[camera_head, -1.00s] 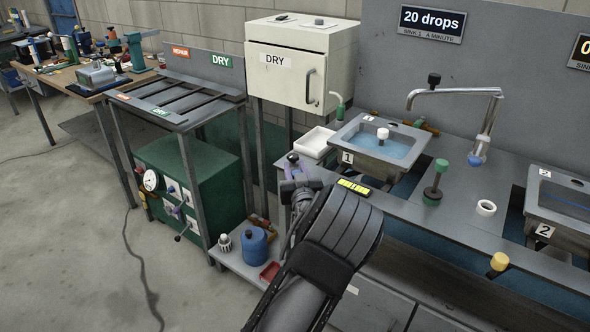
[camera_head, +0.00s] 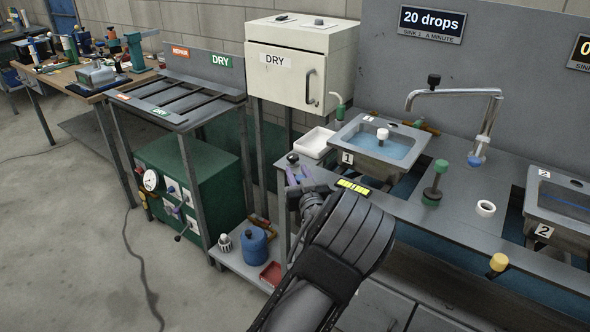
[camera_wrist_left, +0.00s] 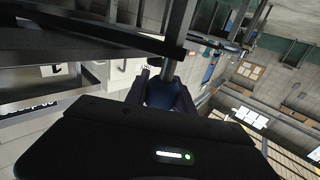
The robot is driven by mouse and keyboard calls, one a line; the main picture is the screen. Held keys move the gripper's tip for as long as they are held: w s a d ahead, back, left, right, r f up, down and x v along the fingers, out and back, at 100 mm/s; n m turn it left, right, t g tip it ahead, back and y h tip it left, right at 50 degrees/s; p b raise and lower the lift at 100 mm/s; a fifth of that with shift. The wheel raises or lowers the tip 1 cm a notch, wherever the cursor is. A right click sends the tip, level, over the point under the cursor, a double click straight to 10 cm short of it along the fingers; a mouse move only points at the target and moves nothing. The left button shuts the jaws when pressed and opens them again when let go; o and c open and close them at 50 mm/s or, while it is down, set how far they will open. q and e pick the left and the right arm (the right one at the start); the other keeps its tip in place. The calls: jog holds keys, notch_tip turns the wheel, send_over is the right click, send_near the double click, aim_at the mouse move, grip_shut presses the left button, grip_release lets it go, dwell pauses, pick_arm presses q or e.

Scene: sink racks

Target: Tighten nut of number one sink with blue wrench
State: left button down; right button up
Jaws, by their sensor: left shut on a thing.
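My left gripper (camera_head: 300,176) is low at the front left corner of the sink bench, below and left of sink number one (camera_head: 376,145). Its purple fingers are shut. In the left wrist view the fingers (camera_wrist_left: 165,88) are around a dark blue thing (camera_wrist_left: 166,95) with a grey shaft (camera_wrist_left: 180,40) rising from it; this looks like the blue wrench, but its far end is unclear. Sink number one holds blue water and a white-topped plug (camera_head: 383,134). A sign (camera_head: 432,20) above it reads 20 drops. The nut is not visible. My right gripper is not in view.
The bench carries a white tray (camera_head: 316,142), a black knob (camera_head: 293,158), a green-based stand (camera_head: 434,184), a white ring (camera_head: 485,208) and a faucet (camera_head: 455,92). Sink two (camera_head: 560,207) is at right. A blue container (camera_head: 254,246) stands on the low shelf.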

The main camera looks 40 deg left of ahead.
pick_arm(q)
jog(key=s+d+n+g+y+p, duration=0.1)
jog(key=s+d+n+g+y, duration=0.1)
jog(key=d, duration=0.5)
jog(key=shift+s+n+g, duration=0.4)
jog(key=shift+n+g, duration=0.1)
jog(key=shift+g, duration=0.5)
jog(key=c, duration=1.1)
grip_release()
jog(key=shift+o, duration=0.2)
jog(key=v, duration=0.7)
jog(key=shift+d+b, duration=0.3)
jog(key=shift+d, duration=0.1)
jog(key=shift+s+f, duration=0.1)
jog(key=shift+f, duration=0.05)
